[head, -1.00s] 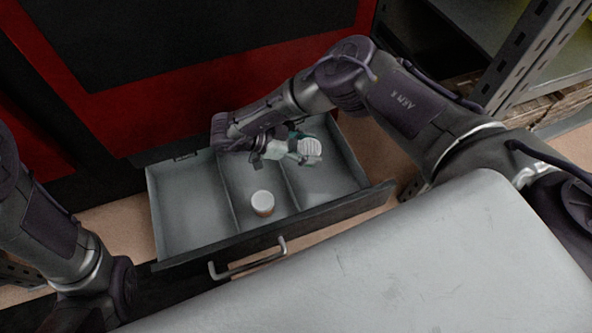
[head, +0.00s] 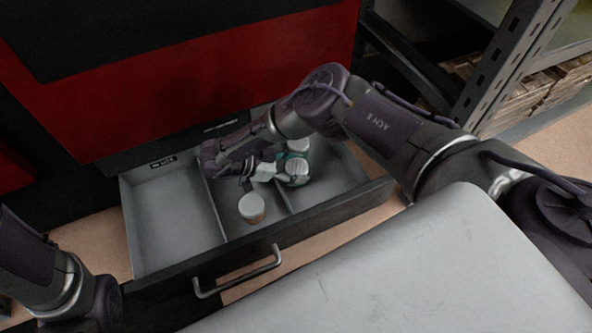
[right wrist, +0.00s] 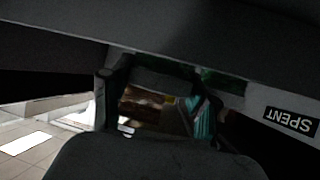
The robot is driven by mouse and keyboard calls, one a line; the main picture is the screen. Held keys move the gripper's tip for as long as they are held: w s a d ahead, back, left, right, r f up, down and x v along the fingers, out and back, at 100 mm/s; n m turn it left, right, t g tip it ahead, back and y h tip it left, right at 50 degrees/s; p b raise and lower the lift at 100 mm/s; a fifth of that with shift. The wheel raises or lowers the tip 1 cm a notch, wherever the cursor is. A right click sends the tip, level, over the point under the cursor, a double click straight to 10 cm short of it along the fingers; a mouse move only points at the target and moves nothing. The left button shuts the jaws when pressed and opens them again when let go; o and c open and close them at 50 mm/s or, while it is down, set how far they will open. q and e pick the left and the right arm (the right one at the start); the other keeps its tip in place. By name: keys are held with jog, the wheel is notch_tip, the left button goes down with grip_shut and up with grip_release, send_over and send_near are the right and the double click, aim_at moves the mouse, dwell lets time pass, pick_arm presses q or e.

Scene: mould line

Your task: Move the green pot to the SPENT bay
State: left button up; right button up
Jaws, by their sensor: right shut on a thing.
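The green pot (head: 291,181) with a pale ribbed lid is in my right gripper (head: 279,176), over the right part of the open drawer (head: 170,222). Gripper parts hide some of it. A teal strip, probably the pot, shows between the fingers in the right wrist view (right wrist: 201,119). A SPENT label (right wrist: 291,121) appears upside down at the right there. In the head view one label (head: 162,162) lies at the back of the left compartment, too small to read. My left arm (head: 45,265) is at the lower left; its gripper is out of view.
An orange pot (head: 252,209) with a white lid stands in the middle compartment. Another pale lid (head: 298,143) shows behind the held pot. The left compartment looks empty. A grey worktop (head: 420,270) lies in front, and a metal shelf (head: 500,75) stands at the right.

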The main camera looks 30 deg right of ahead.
jog(key=o, duration=0.9)
jog(key=shift+o, duration=0.2)
jog(key=shift+r, duration=0.1)
jog(key=shift+w+a+r, duration=0.1)
jog(key=shift+a+r, duration=0.15)
jog(key=p+v, duration=0.2)
jog(key=v, duration=0.9)
jog(key=shift+a+p, duration=0.25)
jog(key=shift+p, duration=0.15)
